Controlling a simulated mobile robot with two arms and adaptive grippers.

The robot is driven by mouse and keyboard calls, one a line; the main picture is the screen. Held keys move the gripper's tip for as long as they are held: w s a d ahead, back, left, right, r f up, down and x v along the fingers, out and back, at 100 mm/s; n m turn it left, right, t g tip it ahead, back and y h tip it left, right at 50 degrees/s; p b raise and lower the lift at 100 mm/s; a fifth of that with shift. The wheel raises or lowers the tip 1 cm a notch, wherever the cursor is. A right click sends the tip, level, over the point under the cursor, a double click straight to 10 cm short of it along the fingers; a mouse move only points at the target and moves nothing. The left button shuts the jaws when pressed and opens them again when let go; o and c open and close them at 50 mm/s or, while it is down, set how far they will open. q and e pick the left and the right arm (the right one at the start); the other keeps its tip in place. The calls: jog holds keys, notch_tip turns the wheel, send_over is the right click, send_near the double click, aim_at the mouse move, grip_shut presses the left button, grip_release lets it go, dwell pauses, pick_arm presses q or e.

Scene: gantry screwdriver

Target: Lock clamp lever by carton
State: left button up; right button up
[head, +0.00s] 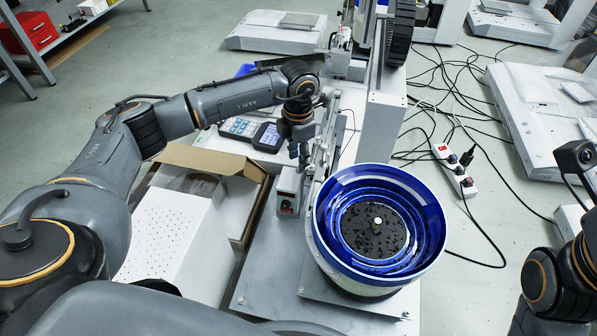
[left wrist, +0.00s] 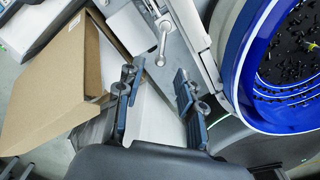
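In the left wrist view a metal clamp lever (left wrist: 163,40) with a rounded end sits on a pale plate, just beyond my fingertips. The open cardboard carton (left wrist: 62,88) is left of it. In the head view the carton (head: 250,172) stands beside the machine, left of my left gripper (head: 303,155). In the left wrist view that gripper (left wrist: 156,84) is open, its two dark fingers apart with nothing between them. The lever appears hidden behind the gripper in the head view. My right arm shows at the right edge, but its gripper is out of view.
A blue vibratory bowl (head: 378,225) with small black parts stands right of the left gripper. A control panel (head: 255,132) lies behind. A power strip (head: 455,170) and cables lie on the floor.

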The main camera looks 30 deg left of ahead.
pick_arm(q)
jog(key=shift+f+b, duration=0.6)
jog(key=shift+f, duration=1.25)
grip_shut()
